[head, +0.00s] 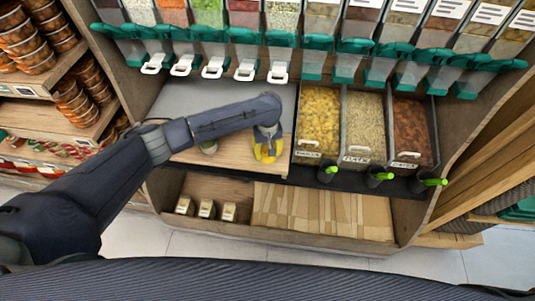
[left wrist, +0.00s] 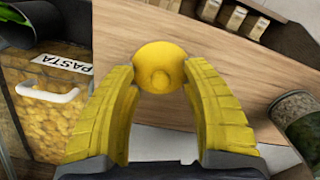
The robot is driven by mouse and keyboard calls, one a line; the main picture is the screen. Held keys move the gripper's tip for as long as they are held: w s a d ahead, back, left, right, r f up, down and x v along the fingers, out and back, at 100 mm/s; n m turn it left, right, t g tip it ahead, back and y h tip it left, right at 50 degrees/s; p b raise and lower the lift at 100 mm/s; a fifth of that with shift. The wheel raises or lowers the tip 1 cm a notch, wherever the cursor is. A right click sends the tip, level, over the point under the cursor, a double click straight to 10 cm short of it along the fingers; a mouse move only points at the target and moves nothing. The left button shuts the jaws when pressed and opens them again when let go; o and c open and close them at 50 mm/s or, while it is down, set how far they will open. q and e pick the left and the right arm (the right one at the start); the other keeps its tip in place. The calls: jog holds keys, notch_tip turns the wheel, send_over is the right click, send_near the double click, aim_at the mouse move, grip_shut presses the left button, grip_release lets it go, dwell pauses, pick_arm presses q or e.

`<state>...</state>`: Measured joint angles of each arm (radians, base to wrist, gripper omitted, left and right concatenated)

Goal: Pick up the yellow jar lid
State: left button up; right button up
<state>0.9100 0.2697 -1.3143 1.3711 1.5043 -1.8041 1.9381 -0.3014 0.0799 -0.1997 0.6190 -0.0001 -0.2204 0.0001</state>
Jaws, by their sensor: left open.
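The yellow jar lid (left wrist: 159,64) is round with a small raised knob at its centre. In the left wrist view it lies over the wooden shelf surface, just beyond and between the tips of my left gripper (left wrist: 160,84). The gripper's two yellow fingers are open, one on each side of the lid's near part. Whether they touch it I cannot tell. In the head view the left gripper (head: 268,150) points down at the right end of the wooden board, and I cannot separate the lid from the yellow fingers there. My right gripper is not in view.
A glass jar (left wrist: 300,124) stands to the right in the wrist view, and partly behind my arm in the head view (head: 209,147). A pasta bin (head: 319,118) is close on the gripper's right. Dispensers with white handles (head: 213,71) hang above.

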pick_arm(q)
jog(key=shift+f, duration=0.2)
jog(key=shift+o, duration=0.3)
grip_shut()
